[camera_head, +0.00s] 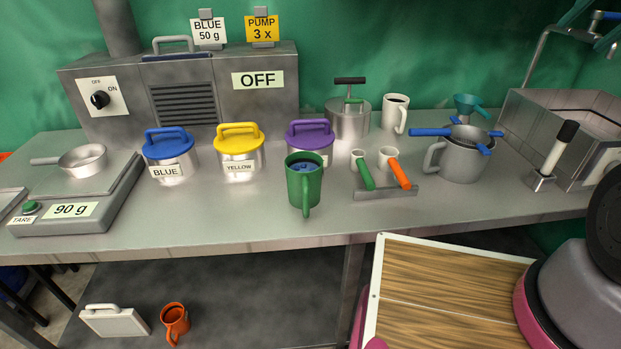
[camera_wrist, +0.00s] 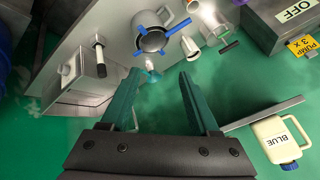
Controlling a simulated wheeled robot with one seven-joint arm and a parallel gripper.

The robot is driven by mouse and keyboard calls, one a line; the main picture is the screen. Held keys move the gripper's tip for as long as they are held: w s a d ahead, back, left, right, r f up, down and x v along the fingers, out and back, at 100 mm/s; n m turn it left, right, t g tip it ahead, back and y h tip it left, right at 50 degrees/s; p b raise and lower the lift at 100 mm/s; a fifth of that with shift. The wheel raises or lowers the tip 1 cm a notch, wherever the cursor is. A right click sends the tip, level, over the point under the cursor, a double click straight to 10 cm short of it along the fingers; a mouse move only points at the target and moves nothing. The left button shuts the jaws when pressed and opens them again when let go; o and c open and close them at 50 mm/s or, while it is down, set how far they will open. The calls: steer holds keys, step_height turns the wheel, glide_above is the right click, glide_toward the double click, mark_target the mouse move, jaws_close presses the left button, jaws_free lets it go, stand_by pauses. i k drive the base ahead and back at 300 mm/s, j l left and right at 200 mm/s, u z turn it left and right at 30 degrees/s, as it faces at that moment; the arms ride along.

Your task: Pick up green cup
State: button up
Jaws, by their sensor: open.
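The green cup (camera_head: 303,188) stands upright near the front edge of the metal counter in the head view, with its handle toward me. It holds something blue. I cannot make it out in the wrist view. My gripper (camera_wrist: 160,78) is open and empty in the wrist view, its two teal fingers spread apart. Teal finger-like parts also show at the top right corner of the head view, well away from the cup.
The purple-lidded canister (camera_head: 311,137) stands close behind the cup, and the yellow-lidded canister (camera_head: 239,152) is left. Scoops with green (camera_head: 364,174) and orange handles are to the right. A pot (camera_head: 462,158) with a blue-handled strainer stands farther right. Counter left of the cup is clear.

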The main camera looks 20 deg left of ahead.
mark_target(304, 169)
steer(key=k+j+u, duration=0.1)
steer(key=k, duration=0.35)
steer(key=k+j+u, duration=0.1)
steer(key=k+j, duration=0.25)
steer(key=k, duration=0.1)
